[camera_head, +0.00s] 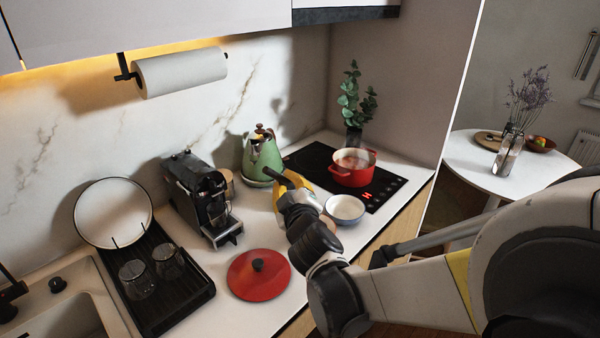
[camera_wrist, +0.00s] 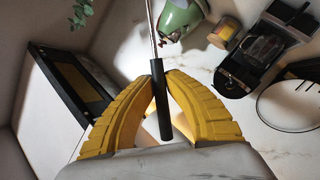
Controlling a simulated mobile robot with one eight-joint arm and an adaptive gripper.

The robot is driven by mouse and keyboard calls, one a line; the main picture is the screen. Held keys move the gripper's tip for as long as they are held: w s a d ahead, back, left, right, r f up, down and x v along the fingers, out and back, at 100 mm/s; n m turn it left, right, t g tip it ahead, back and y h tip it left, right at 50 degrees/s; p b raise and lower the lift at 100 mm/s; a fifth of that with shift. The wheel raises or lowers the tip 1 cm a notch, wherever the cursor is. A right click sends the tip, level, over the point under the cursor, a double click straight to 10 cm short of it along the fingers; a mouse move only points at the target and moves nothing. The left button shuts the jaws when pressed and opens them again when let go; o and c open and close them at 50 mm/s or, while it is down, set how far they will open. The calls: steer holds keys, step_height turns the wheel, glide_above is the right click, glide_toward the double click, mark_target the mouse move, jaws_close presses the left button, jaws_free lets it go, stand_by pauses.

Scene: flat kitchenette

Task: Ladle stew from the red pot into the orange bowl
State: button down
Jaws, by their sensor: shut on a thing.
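The red pot (camera_head: 353,169) stands on the black cooktop, uncovered, with a brownish-red filling and faint steam. No orange bowl shows near it; a white bowl with a bluish outside (camera_head: 345,209) stands at the cooktop's front left edge, and it looks empty. My gripper (camera_head: 291,180) is left of this bowl, above the counter. In the wrist view, its yellow fingers (camera_wrist: 160,78) are shut on the black handle (camera_wrist: 162,112) of a utensil with a thin metal shaft (camera_wrist: 151,25). The shaft's far end is out of that view, so I cannot see a ladle bowl.
The red lid (camera_head: 258,275) lies on the counter in front. A green kettle (camera_head: 262,155) and a coffee machine (camera_head: 200,198) stand behind and left of my gripper. A plant (camera_head: 354,105) stands behind the pot. A drying rack (camera_head: 160,285) holds glasses at left.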

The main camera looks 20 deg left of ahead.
steer(key=w+d+r+m+g+p, duration=0.2)
steer(key=w+d+r+m+p, duration=0.1)
steer(key=w, duration=0.3)
steer(key=w+d+r+m+g+p, duration=0.2)
steer(key=w+d+r+m+p, duration=0.2)
steer(key=w, duration=0.3)
steer(key=shift+d+r+y, duration=0.15)
steer(key=shift+d+y, duration=0.15)
steer(key=shift+d, duration=0.5)
steer(key=shift+w, duration=0.1)
